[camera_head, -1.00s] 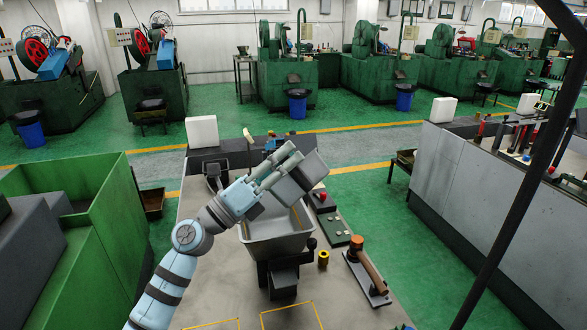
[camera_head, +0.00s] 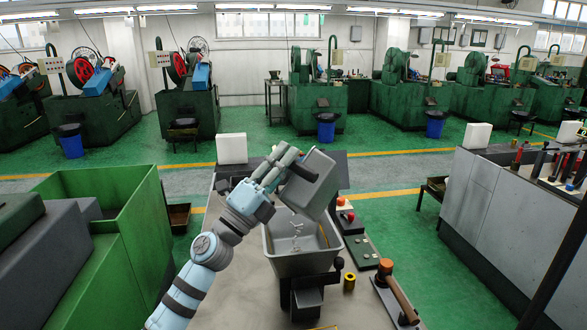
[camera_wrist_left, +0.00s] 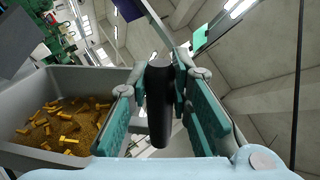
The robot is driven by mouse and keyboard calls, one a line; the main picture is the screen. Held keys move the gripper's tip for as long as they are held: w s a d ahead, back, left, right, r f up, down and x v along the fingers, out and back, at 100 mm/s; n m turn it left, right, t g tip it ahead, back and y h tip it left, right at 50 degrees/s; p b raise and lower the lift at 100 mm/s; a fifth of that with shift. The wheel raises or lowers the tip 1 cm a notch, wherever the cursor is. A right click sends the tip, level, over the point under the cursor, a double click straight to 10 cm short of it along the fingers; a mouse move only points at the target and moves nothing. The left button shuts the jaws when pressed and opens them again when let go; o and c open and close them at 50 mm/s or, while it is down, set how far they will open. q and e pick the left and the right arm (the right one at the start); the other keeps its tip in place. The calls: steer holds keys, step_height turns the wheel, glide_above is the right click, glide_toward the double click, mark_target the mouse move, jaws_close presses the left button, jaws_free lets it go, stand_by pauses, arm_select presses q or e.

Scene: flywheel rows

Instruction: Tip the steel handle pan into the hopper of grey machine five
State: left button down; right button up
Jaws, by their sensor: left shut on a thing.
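The steel handle pan (camera_head: 311,187) is a grey box-shaped pan, steeply tilted above the grey hopper (camera_head: 279,264) on the bench machine. My left gripper (camera_head: 284,170) is shut on its dark handle (camera_wrist_left: 159,105), which shows between the teal finger pads in the left wrist view. In that view the pan's wall (camera_wrist_left: 95,78) is at the left, and brass-coloured pieces (camera_wrist_left: 68,128) lie inside over brown matter. Several small pale pieces (camera_head: 297,228) show at the hopper's mouth; I cannot tell whether they are falling or resting. My right gripper is not in view.
A green bin (camera_head: 130,235) stands to the left. A white block (camera_head: 232,149) is behind. A grey cabinet (camera_head: 490,205) stands across the right aisle.

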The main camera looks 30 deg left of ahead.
arm_select(q)
steer(key=a+f+n+t+y+b, duration=0.1)
steer(key=a+n+y+b, duration=0.3)
steer(key=a+n+y, duration=0.2)
steer(key=shift+w+a+f+n+y, duration=0.2)
steer(key=shift+w+f+n+y, duration=0.25)
steer(key=shift+n, duration=0.85)
steer(key=shift+r, duration=0.1)
stand_by(1.6)
steer(key=d+r+m+h+p, duration=0.2)
steer(key=p, duration=0.1)
steer(key=d+r+m+h+p, duration=0.2)
steer(key=r+m+p, duration=0.1)
steer(key=p, duration=0.1)
steer(key=shift+s+d+r+m+h, duration=0.1)
steer(key=shift+s+d+m+h, duration=0.05)
steer(key=shift+d+m+h, duration=0.2)
steer(key=shift+d, duration=0.1)
steer(key=shift+f, duration=0.25)
